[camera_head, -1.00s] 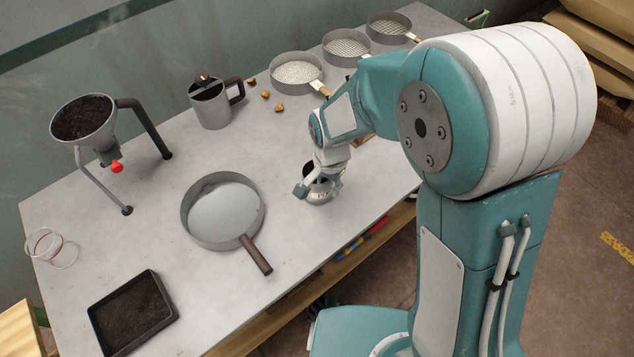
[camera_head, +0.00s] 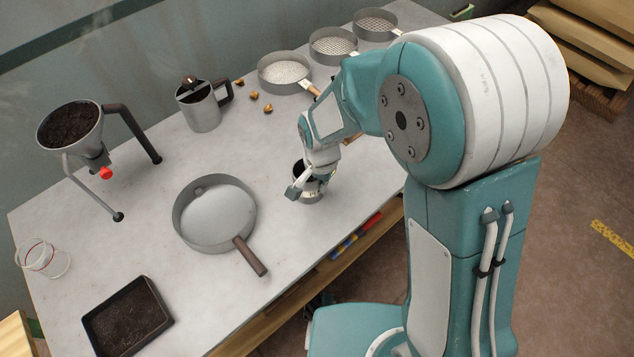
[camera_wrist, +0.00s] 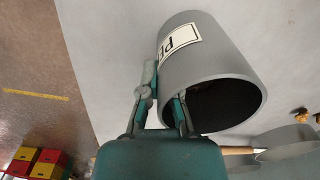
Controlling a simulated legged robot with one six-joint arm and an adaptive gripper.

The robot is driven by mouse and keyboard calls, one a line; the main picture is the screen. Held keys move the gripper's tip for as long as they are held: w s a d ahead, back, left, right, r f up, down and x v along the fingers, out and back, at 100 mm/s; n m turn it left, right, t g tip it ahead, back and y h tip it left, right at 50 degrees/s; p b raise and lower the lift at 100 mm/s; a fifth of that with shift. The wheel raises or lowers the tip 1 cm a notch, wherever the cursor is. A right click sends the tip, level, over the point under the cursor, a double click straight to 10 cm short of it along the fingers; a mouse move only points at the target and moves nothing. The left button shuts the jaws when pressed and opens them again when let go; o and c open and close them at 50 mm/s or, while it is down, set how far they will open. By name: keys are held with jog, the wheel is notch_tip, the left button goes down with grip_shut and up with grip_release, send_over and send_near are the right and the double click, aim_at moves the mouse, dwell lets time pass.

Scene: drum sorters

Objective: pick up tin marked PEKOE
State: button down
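The tin (camera_wrist: 207,58) is a grey cylinder with a dark open mouth and a white label showing the letters "PE"; the rest of the label is turned out of sight. In the head view the tin (camera_head: 309,192) stands near the table's front edge, partly hidden by my wrist. My gripper (camera_wrist: 165,92) is at the tin's rim. One finger is outside the wall and the other is at the mouth, with the fingers spaced apart. It also shows over the tin in the head view (camera_head: 296,190). Whether the fingers press on the wall is not clear.
A round pan (camera_head: 215,240) lies left of the tin. A jug (camera_head: 203,113), nuggets (camera_head: 267,109) and sieves (camera_head: 285,86) are behind. A funnel stand (camera_head: 88,140), rings (camera_head: 40,260) and a dark tray (camera_head: 127,318) are farther left. Bare table lies between pan and tin.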

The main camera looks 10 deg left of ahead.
jog(key=shift+r, duration=1.15)
jog(key=s+r, duration=1)
jog(key=s, duration=0.4)
jog(key=shift+d+r, duration=0.2)
jog(key=shift+r, duration=0.1)
